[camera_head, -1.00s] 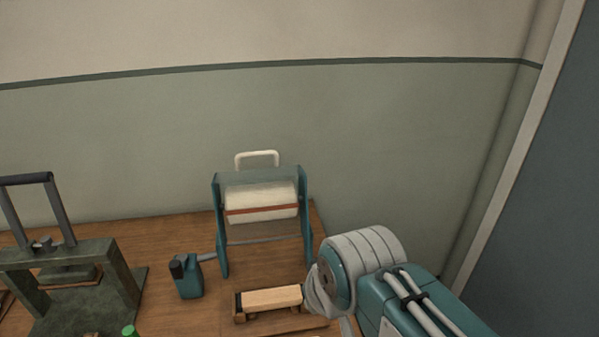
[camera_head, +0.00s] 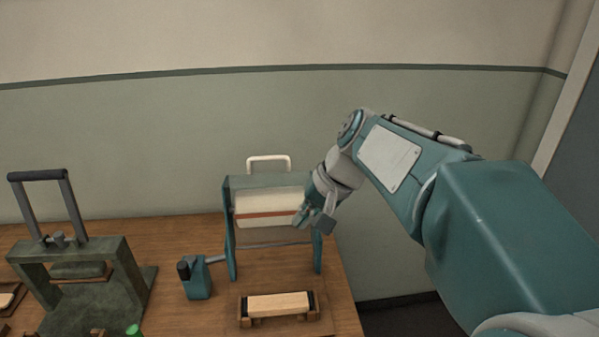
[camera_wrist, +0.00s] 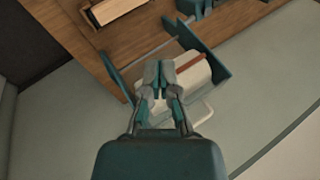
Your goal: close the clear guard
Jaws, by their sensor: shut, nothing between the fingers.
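The roller unit has teal side plates (camera_head: 229,230) and a pale roller with a red-brown stripe (camera_head: 262,214). Its clear guard (camera_head: 262,181) is a faint see-through panel at the top, hard to make out, with a white loop handle (camera_head: 268,160) standing up at the back. In the wrist view the handle (camera_wrist: 203,112) shows partly beside my gripper. My gripper (camera_head: 317,226) is shut and empty, at the right side plate in the head view, and it hides part of that plate. In the wrist view my gripper (camera_wrist: 159,70) overlaps the roller (camera_wrist: 185,73); I cannot tell whether it touches.
A wooden block in a cradle (camera_head: 278,304) lies in front of the unit. A teal motor or crank box (camera_head: 197,280) stands at its left. A dark press (camera_head: 75,262) with a raised lever is farther left. The wall (camera_head: 150,150) is close behind.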

